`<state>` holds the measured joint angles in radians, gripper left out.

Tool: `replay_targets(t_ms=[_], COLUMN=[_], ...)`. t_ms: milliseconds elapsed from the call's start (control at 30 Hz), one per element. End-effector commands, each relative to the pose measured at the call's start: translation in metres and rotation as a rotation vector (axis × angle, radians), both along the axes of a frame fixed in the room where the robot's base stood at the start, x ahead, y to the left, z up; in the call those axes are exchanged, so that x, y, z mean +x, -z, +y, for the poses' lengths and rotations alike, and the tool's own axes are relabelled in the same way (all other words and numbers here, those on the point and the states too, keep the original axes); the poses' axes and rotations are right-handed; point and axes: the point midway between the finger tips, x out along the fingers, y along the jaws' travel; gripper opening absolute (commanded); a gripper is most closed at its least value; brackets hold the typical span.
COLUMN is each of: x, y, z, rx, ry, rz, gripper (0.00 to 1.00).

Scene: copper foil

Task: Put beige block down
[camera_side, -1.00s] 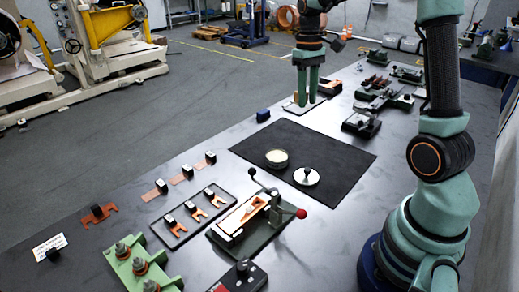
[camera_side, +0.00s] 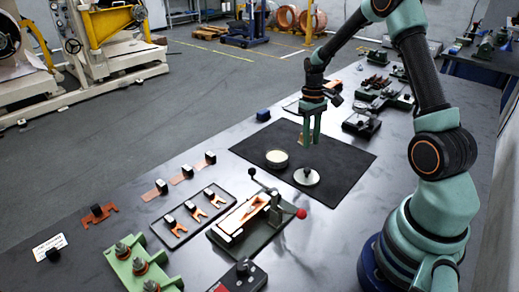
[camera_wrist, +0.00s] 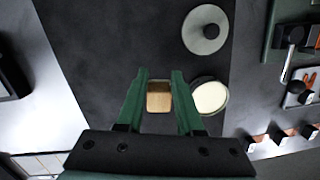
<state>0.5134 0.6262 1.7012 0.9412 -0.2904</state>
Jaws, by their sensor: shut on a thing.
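My gripper (camera_side: 311,140) has green fingers that point down over the black mat (camera_side: 340,150). It is shut on the beige block (camera_wrist: 159,97), which sits between the two fingertips in the wrist view. In the side view the block (camera_side: 302,138) is partly hidden by the fingers. I cannot tell for sure whether the block touches the mat or is held above it. A round dish with pale contents (camera_side: 277,158) is close to the fingers, and it also shows just right of them in the wrist view (camera_wrist: 209,97).
A round lid with a dark knob (camera_side: 307,176) lies on the mat near the dish. A green lever press (camera_side: 252,218) stands in front of the mat. The mat's right part is bare.

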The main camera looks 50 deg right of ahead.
Motion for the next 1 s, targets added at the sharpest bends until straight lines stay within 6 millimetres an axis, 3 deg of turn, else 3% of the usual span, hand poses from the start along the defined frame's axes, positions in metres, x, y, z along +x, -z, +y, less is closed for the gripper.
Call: replay_targets(t_ms=[400, 833, 867, 900, 933, 1000], x=[0.0, 0.0, 0.0, 0.0, 0.0, 0.0], y=[0.045, 0.05, 0.05, 0.05, 0.05, 0.05], z=[0.0, 0.0, 0.0, 0.0, 0.0, 0.0], rx=[0.0, 0.0, 0.0, 0.0, 0.0, 0.0], ry=[0.0, 0.0, 0.0, 0.0, 0.0, 0.0], rz=[0.001, 0.0, 0.0, -0.001, -0.001, -0.001], gripper=[0.0, 0.0, 0.43, 0.59, 0.66, 0.66])
